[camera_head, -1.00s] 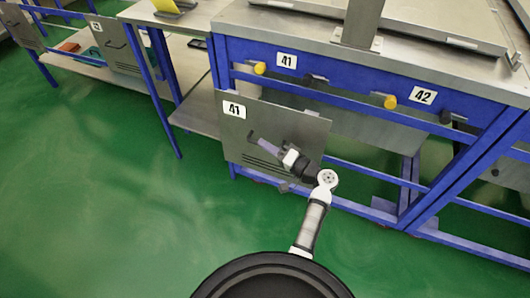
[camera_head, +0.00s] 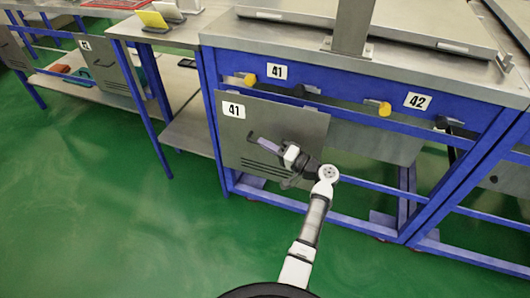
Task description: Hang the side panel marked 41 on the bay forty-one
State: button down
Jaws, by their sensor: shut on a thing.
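The grey metal side panel marked 41 (camera_head: 238,145) hangs upright in front of the left bay of the blue frame, held by my gripper. My gripper (camera_head: 274,148) is shut on the panel's handle (camera_head: 262,143), near the panel's middle. Bay forty-one is the blue rail section with the white 41 label (camera_head: 277,71). A yellow knob (camera_head: 250,79) is left of that label, just above the panel's top edge. I cannot tell whether the panel touches the rail. The panel's back is hidden.
To the right is the 42 label (camera_head: 417,101) with another yellow knob (camera_head: 384,109). A steel worktop (camera_head: 290,32) runs above the rail. Another panel (camera_head: 104,68) hangs on a bench at the left. The green floor (camera_head: 90,200) in front is clear.

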aim_at(274, 136)
jog(key=shift+w+d+f+b, duration=0.1)
jog(key=shift+w+d+b, duration=0.25)
jog(key=shift+w+b, duration=0.75)
jog(key=shift+w+d+r+b, duration=0.1)
jog(key=shift+w+d+b, duration=0.3)
jog(key=shift+w+b, duration=0.65)
jog(key=shift+w+d+f+b, duration=0.1)
jog(key=shift+w+d+b, duration=0.25)
jog(key=shift+w+b, duration=0.7)
jog(key=shift+f+b, duration=0.4)
jog(key=shift+f, duration=0.25)
jog(key=shift+f+b, duration=0.35)
jog(key=shift+b, duration=0.05)
